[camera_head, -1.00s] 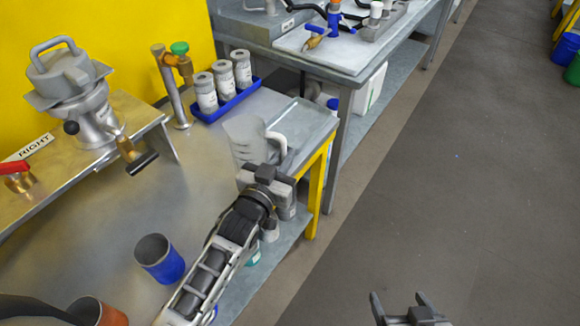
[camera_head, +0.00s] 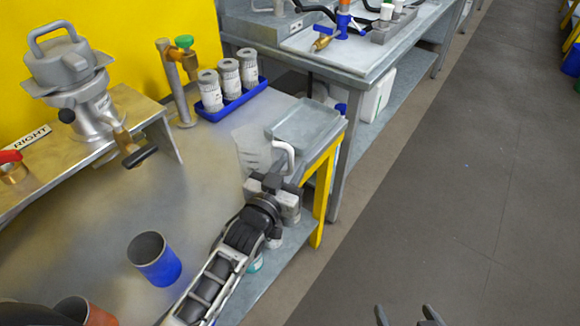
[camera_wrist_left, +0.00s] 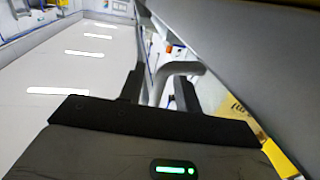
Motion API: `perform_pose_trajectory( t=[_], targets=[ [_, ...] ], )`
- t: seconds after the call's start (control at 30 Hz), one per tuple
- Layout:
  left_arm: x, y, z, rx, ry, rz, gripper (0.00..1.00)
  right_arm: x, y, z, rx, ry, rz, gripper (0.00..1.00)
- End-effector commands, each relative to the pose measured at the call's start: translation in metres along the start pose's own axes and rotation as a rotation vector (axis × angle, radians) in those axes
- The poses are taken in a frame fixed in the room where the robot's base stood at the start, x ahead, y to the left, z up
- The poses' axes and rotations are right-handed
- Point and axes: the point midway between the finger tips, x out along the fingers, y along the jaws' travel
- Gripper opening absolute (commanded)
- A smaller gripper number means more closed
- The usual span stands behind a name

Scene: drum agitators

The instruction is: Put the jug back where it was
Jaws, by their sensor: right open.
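The jug (camera_head: 252,150) is translucent grey with a pale curved handle (camera_head: 288,154). It is upright near the right end of the metal bench (camera_head: 90,220), in front of a shallow grey tray (camera_head: 310,120). My left gripper (camera_head: 272,180) is shut on the jug by its handle. In the left wrist view the handle (camera_wrist_left: 178,68) passes between the fingers. I cannot tell if the jug's base touches the bench; my gripper hides its lower part. My right gripper (camera_head: 408,314) is open and empty at the bottom edge, over the floor.
A blue rack (camera_head: 232,100) with three labelled bottles and a green-knobbed post (camera_head: 172,85) stand behind. A raised shelf (camera_head: 130,110) carries a metal machine (camera_head: 75,85). Mid-bench is clear.

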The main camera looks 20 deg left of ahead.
Motion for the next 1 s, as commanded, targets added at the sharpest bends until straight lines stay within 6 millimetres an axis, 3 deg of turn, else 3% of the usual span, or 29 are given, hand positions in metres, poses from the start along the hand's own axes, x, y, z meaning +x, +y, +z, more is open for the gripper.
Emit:
perform_pose_trajectory(
  t=[0.23,0.7,1.0],
  targets=[
    [-0.007,0.000,-0.002,0.000,-0.002,0.000,0.33,0.000,-0.001,-0.004,0.004,0.005,0.003,0.76],
    [-0.101,0.000,-0.001,0.000,-0.004,0.000,0.33,0.003,0.000,-0.005,0.004,0.011,0.004,0.76],
    [-0.120,0.000,-0.003,0.000,0.000,0.000,0.33,0.003,0.000,-0.004,0.006,0.010,0.003,0.76]
  ],
)
